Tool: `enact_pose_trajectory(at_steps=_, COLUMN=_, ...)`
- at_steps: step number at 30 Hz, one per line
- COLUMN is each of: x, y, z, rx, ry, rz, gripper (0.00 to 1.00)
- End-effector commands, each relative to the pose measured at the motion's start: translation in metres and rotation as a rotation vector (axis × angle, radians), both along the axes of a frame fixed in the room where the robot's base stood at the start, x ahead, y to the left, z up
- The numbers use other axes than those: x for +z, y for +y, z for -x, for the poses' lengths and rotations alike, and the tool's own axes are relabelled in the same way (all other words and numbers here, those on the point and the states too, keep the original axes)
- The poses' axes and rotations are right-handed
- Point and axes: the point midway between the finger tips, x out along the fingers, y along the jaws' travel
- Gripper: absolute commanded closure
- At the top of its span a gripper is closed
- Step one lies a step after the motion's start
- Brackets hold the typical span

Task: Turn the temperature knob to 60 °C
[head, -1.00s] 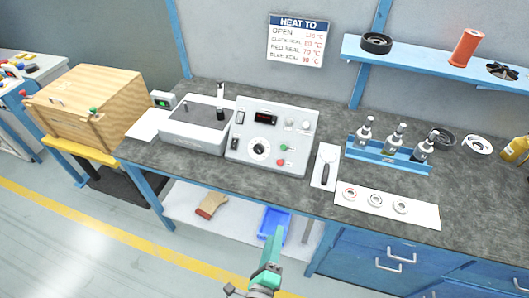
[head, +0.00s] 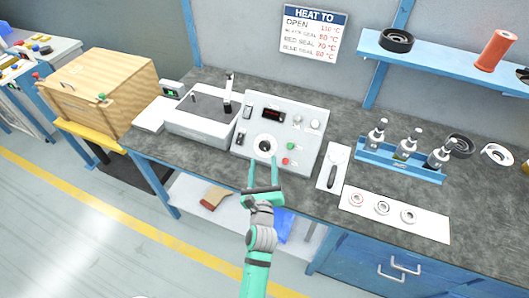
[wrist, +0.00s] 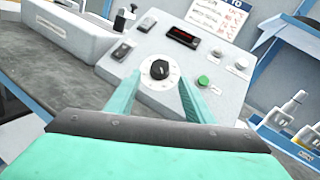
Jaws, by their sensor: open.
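The temperature knob (head: 265,146) is a black knob on a white round dial on the front of the grey control box (head: 301,143). In the wrist view the knob (wrist: 159,69) shows between my fingers, with a light pointer mark on it; the dial's numbers are too small to read. The box has a dark display with red digits (head: 273,113), unreadable here. My gripper (head: 264,163) is open and empty in front of the box, its two teal fingers (wrist: 155,97) pointing at the dial. The fingers appear apart from the knob.
A green button (wrist: 203,81), a red button (head: 285,161) and switches (wrist: 122,51) sit around the dial. A grey unit (head: 200,125) adjoins the box at left. A spatula-like tool (head: 332,172) and a blue bottle rack (head: 399,167) are at right. A wall sign (head: 313,33) lists temperatures.

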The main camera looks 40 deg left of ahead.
Motion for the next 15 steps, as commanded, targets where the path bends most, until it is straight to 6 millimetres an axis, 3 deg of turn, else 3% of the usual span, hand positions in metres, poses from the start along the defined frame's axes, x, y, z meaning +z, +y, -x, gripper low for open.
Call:
enact_pose_trajectory(at_steps=6, x=0.001, y=0.018, z=-0.028, rx=-0.001, ry=-0.003, rz=0.002, gripper=0.52)
enact_pose_trajectory(at_steps=15, x=0.000, y=0.030, z=-0.047, rx=-0.003, ry=-0.002, rz=0.001, gripper=0.52)
